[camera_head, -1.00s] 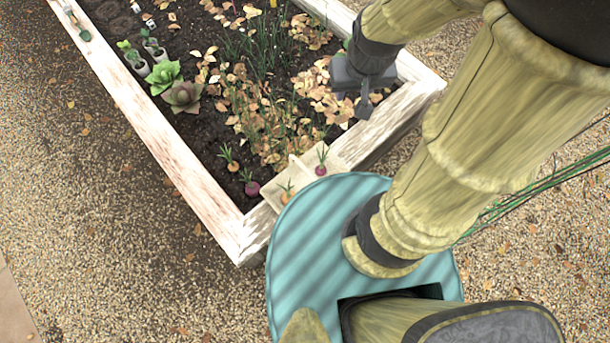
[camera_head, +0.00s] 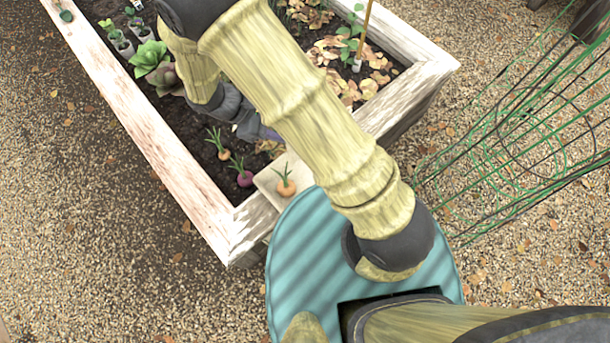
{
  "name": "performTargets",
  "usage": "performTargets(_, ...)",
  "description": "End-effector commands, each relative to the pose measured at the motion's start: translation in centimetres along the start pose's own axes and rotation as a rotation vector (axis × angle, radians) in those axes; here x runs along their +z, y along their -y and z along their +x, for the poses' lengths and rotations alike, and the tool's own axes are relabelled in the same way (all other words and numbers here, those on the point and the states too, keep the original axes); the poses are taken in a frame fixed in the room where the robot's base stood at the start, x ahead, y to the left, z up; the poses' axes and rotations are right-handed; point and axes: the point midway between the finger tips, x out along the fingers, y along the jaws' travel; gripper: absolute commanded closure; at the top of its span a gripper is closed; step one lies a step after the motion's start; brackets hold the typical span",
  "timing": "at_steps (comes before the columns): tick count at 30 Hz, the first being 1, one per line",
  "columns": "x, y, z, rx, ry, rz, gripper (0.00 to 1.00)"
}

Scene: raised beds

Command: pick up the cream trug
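The cream trug (camera_head: 268,181) is a pale, shallow box at the near corner of the raised bed, by its wooden rim. An orange root vegetable with green tops (camera_head: 286,185) sits in it. My arm and the teal disc of my body hide its right and near parts. My gripper (camera_head: 262,133) is over the soil just behind the trug, partly covered by my arm link. No gap between its fingers can be made out. I see nothing held, and contact with the trug cannot be told.
Another orange root (camera_head: 223,154) and a purple one (camera_head: 244,178) stand in the soil left of the trug. Succulents (camera_head: 150,58) and grey pots (camera_head: 122,44) are farther back. Dry leaves (camera_head: 345,88) lie on the right.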

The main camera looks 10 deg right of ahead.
Motion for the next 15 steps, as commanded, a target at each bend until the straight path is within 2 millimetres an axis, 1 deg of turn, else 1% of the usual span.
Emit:
performTargets(1, -3.4, 1.0, 1.9, 0.059, 0.055, -0.084, 0.63)
performTargets(5, -9.1, 2.6, 4.0, 0.219, 0.193, -0.266, 0.63)
performTargets(6, -10.9, 3.2, 4.6, 0.272, 0.235, -0.318, 0.63)
performTargets(9, -14.9, 4.7, 5.9, 0.403, 0.333, -0.429, 0.63)
performTargets(12, -17.7, 6.0, 6.5, 0.507, 0.404, -0.505, 0.63)
performTargets(15, -19.1, 6.7, 6.8, 0.565, 0.444, -0.543, 0.63)
